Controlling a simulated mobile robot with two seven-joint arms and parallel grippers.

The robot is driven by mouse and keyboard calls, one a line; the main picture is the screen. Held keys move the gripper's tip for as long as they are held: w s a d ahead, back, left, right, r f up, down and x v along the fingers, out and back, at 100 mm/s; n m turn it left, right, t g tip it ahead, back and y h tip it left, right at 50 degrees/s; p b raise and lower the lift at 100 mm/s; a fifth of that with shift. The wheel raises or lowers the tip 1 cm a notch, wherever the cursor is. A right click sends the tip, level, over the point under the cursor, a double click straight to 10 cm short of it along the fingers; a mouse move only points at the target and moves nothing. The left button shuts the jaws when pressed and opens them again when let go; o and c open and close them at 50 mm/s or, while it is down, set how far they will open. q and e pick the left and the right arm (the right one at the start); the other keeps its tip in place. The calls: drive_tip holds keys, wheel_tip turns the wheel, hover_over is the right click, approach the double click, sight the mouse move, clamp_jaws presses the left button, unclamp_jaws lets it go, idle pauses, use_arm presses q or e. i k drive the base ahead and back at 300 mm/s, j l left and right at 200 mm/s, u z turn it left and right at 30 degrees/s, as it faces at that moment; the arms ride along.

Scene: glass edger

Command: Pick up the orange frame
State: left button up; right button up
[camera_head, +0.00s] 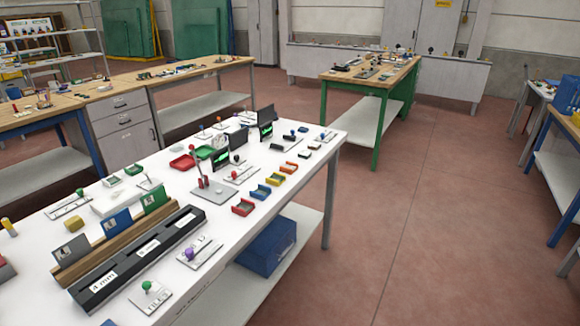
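The orange frame (289,169) is a small, low, open-sided piece lying flat on the white table (325,128) toward its far right edge. Neither of my grippers is in view.
Small dark pieces (305,155) lie just beyond the orange frame. A grey plate with a red-handled lever (215,190) stands to its left. A long black slotted block (140,262) lies nearer. Open floor (390,235) is to the right.

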sight(289, 168)
drive_tip(key=i+l+u, duration=0.1)
drive_tip(key=i+l, duration=0.6)
drive_tip(key=i+l+u, duration=0.1)
drive_tip(key=i+l, duration=0.6)
drive_tip(key=i+l+u, duration=0.15)
drive_tip(key=i+l, duration=0.55)
drive_tip(key=l, duration=0.15)
